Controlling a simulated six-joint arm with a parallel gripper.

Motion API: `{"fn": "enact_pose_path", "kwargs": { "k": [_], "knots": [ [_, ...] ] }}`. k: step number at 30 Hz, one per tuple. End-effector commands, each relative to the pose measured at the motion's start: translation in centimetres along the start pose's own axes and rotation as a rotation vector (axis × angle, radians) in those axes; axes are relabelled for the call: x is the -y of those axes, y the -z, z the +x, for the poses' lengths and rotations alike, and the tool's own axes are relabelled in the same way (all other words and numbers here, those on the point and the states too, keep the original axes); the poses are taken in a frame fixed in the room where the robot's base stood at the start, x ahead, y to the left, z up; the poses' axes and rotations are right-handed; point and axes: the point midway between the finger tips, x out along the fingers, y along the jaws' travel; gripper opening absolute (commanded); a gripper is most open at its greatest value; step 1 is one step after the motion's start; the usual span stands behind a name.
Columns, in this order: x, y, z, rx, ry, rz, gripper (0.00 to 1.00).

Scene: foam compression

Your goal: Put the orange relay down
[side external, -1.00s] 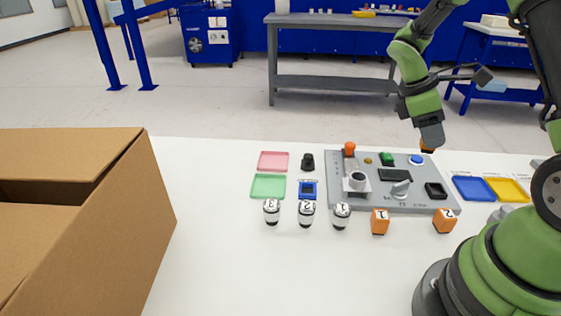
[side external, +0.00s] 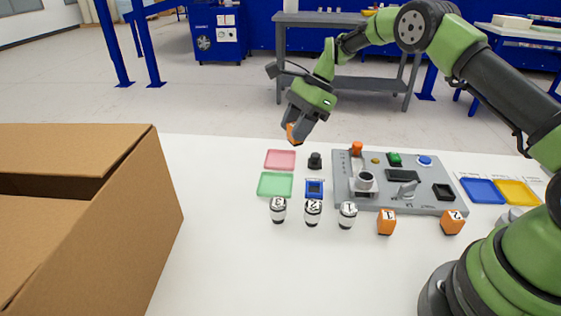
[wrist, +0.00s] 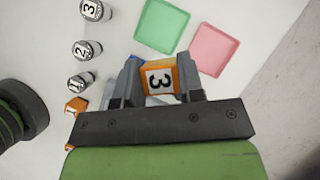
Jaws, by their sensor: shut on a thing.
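My gripper (side external: 300,124) is shut on an orange relay (side external: 292,134). The relay shows between the fingers in the wrist view, marked 3 (wrist: 159,79). It is held in the air, above and near the pink tray (side external: 280,160) in the side view. Two other orange relays stand on the table in front of the grey panel, one marked 1 (side external: 387,222) and one marked 2 (side external: 452,222). The green tray (side external: 262,184) lies just in front of the pink one. Both trays look empty; in the wrist view they lie beyond the gripper, green (wrist: 163,27) and pink (wrist: 215,48).
White cylinders marked 3 (side external: 278,210), 2 (side external: 313,213) and 1 (side external: 348,215) stand in a row. A blue block (side external: 315,188) and a black knob (side external: 315,161) stand beside the trays. The grey panel (side external: 425,207) is to the right, a cardboard box (side external: 130,220) left. The front table is clear.

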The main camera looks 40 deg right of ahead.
Motion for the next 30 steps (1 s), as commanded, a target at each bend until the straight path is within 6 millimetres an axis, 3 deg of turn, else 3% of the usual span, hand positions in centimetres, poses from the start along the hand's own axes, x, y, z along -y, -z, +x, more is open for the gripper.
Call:
{"fn": "enact_pose_path", "kwargs": {
  "k": [6,12,20,30],
  "knots": [
    [4.1,0.5,0.3,-0.002,0.245,0.422,0.09],
    [6.7,0.6,0.1,-0.004,0.399,0.688,0.09],
    [8.0,0.6,0.1,-0.006,0.48,0.839,0.09],
    [8.0,3.3,4.7,-0.007,0.486,0.856,0.09]
  ]
}}
